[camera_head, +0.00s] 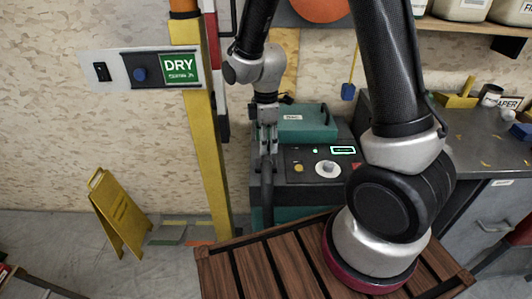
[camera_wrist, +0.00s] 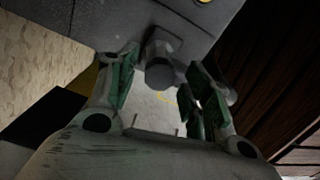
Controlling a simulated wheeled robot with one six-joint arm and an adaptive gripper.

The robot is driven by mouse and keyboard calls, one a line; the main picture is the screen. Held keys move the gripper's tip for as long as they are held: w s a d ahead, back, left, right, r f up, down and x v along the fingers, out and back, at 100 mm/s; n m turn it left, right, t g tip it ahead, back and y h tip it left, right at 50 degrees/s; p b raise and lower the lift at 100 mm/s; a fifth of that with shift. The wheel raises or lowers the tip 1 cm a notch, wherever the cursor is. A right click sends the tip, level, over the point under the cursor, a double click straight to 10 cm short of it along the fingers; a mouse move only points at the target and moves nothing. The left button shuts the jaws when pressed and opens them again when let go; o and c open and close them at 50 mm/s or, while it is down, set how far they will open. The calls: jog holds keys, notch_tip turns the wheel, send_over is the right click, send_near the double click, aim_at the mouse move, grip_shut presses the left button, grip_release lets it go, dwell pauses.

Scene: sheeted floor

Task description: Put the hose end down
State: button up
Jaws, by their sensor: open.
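My gripper (camera_head: 267,158) points down in front of the left side of a teal and grey machine (camera_head: 303,122). A dark hose-like piece (camera_head: 267,198), likely the hose end, hangs straight below the fingers along the machine's front. In the wrist view my gripper (camera_wrist: 163,84) has its two green-padded fingers spread apart. A grey round-ended piece (camera_wrist: 160,72) lies between them, with a gap visible on each side. It seems to sit against the grey machine face. I cannot tell whether it touches a finger.
A yellow post (camera_head: 207,140) with a DRY switch panel (camera_head: 135,70) stands left of my gripper. A yellow floor sign (camera_head: 120,215) stands farther left. A metal bench (camera_head: 480,150) is at the right. Open floor shows at the lower left.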

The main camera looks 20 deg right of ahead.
notch_tip(320, 180, up, 6)
jog(key=shift+f, duration=0.1)
jog(key=s+d+r+m+t, duration=0.1)
jog(key=s+d+r+m, duration=0.35)
jog(key=r, duration=0.25)
jog(key=s+d+r+m+t, duration=0.1)
jog(key=s+d+r+m, duration=0.3)
jog(key=r, duration=0.3)
jog(key=s+d+r+m+t, duration=0.1)
jog(key=s+d+r+m, duration=0.1)
jog(key=s+d+m, duration=0.1)
jog(key=s+d+r+m+t, duration=0.1)
jog(key=s+d+r+m, duration=0.1)
jog(key=s+m, duration=0.3)
jog(key=s+d, duration=0.1)
jog(key=s, duration=0.1)
jog(key=shift+s+d+r, duration=0.2)
jog(key=shift+s+r, duration=0.1)
jog(key=shift+o, duration=0.4)
jog(key=shift+w, duration=0.1)
